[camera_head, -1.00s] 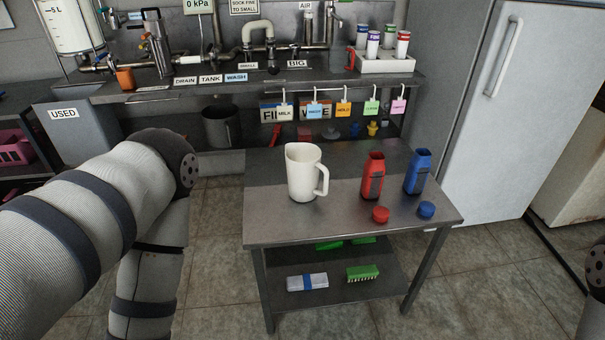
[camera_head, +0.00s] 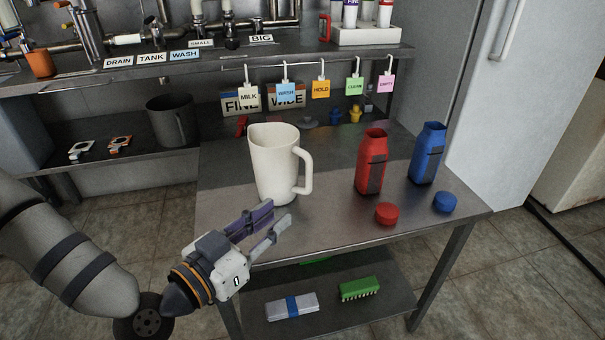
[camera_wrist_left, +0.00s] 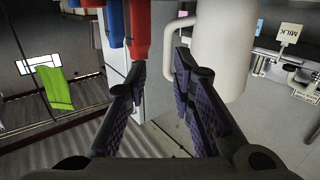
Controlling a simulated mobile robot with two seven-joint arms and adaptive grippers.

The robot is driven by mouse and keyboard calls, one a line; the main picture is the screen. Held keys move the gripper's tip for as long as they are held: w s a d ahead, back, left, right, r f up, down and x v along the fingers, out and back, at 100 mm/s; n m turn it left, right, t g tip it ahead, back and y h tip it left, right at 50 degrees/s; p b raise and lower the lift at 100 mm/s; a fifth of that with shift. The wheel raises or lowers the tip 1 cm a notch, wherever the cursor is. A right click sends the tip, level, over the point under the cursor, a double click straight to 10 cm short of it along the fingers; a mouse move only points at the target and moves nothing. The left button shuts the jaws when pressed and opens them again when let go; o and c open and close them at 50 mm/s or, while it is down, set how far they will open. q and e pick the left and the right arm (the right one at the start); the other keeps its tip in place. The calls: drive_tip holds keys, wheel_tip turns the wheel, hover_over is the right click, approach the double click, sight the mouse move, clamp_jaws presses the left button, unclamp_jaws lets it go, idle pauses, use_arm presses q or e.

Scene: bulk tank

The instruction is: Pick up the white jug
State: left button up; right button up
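The white jug (camera_head: 272,165) stands upright on the metal table (camera_head: 325,228), its handle on the right side. My left gripper (camera_head: 263,229) is at the table's front left edge, just in front of and below the jug, with its fingers apart and nothing between them. In the left wrist view the open fingers (camera_wrist_left: 157,75) point toward the jug (camera_wrist_left: 222,45) and its handle; no contact shows clearly. My right gripper is not in view.
A red bottle (camera_head: 370,162) and a blue bottle (camera_head: 427,155) stand right of the jug, with a red cap (camera_head: 387,213) and a blue cap (camera_head: 445,202) before them. A lower shelf holds a green brush (camera_head: 359,289). A fridge (camera_head: 490,110) stands at the right.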

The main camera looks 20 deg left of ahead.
sight(306, 176)
use_arm(q)
drive_tip(key=w, duration=0.1)
drive_tip(key=w+r, duration=0.1)
drive_tip(key=w, duration=0.1)
drive_tip(key=shift+r+t, duration=0.15)
drive_tip(key=shift+t, duration=0.25)
drive_tip(key=b+x, duration=0.2)
drive_tip(key=x, duration=0.7)
drive_tip(key=shift+w, duration=0.45)
clamp_jaws()
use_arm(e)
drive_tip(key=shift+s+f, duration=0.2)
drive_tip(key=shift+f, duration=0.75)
use_arm(q)
drive_tip(key=shift+r, duration=0.1)
